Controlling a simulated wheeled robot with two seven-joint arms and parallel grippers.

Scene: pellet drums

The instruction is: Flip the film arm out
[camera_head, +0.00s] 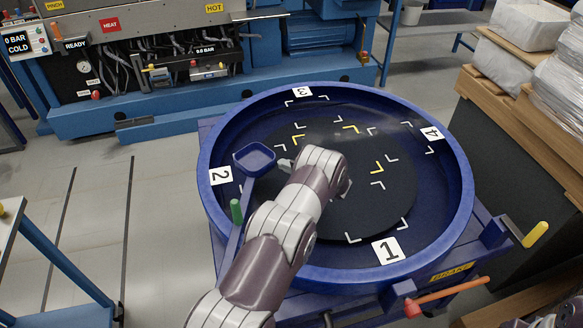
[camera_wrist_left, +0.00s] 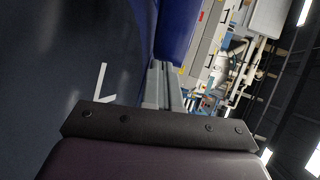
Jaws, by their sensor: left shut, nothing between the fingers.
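A blue arm with a shallow tray-like end (camera_head: 255,158) reaches over the left rim of the round blue turntable (camera_head: 215,242), near label 2. A green upright grip (camera_head: 237,211) stands on this arm; I take it to be the film arm. My left arm comes from the bottom over the turntable. My left gripper (camera_head: 284,163) is mostly hidden behind its wrist, just right of the tray end; I cannot tell whether they touch. In the left wrist view its grey fingers (camera_wrist_left: 164,86) are together and empty, above the dark turntable surface.
The turntable's dark disc (camera_head: 390,200) is bare, with corner marks. A red brake lever (camera_head: 448,298) and a yellow handle (camera_head: 536,234) stick out at the lower right. A blue machine (camera_head: 200,95) stands behind. Wrapped stacks on wood (camera_head: 562,85) stand right.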

